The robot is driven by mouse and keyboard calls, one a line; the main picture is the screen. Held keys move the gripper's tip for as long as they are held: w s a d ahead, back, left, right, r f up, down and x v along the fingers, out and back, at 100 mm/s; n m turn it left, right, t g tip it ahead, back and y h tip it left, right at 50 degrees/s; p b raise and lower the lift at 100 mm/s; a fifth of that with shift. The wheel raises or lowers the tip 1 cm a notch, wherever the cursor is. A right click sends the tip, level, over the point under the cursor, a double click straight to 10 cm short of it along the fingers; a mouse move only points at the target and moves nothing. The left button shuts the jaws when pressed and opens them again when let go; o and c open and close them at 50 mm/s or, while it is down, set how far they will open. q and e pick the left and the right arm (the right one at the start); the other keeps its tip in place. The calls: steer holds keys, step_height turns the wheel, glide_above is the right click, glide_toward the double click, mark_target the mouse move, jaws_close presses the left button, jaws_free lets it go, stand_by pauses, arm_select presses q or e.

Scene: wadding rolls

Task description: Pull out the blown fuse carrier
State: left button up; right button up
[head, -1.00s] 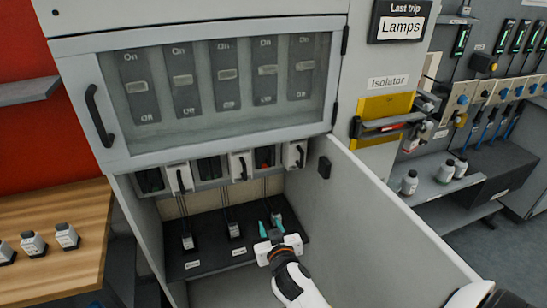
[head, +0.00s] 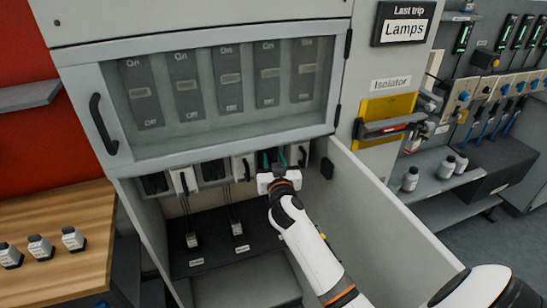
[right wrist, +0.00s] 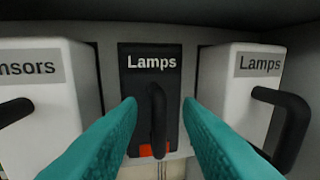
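The black fuse carrier labelled "Lamps" (right wrist: 151,85) is in the middle of the right wrist view, seated in its row, with a black upright handle and an orange-red patch low on its face. My right gripper (right wrist: 159,107) is open, its teal fingers on either side of that handle with gaps showing. In the head view my right gripper (head: 274,161) is at the right end of the row and mostly hides this carrier. A "Last trip" sign (head: 405,25) reads "Lamps". My left gripper is not in view.
White handled blocks flank the carrier: one ending "nsors" (right wrist: 45,85) and one labelled "Lamps" (right wrist: 250,90). The glazed switch door (head: 215,85) is above, a black shelf (head: 215,258) below, and the cabinet side wall (head: 375,210) at right. A yellow isolator (head: 387,108) is beside it.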

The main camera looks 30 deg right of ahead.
steer(key=shift+w+d, duration=0.15)
steer(key=shift+w, duration=0.2)
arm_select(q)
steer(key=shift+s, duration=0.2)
arm_select(e)
steer(key=shift+c, duration=0.5)
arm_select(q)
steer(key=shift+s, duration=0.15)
arm_select(e)
jaws_close()
steer(key=shift+s, duration=0.1)
steer(key=v, duration=0.3)
steer(key=shift+s+d+f, duration=0.15)
steer(key=shift+s+f, duration=0.05)
steer(key=shift+s, duration=0.2)
steer(key=shift+o, duration=0.5)
jaws_free()
steer(key=shift+s+r, duration=0.1)
steer(key=shift+s, duration=0.05)
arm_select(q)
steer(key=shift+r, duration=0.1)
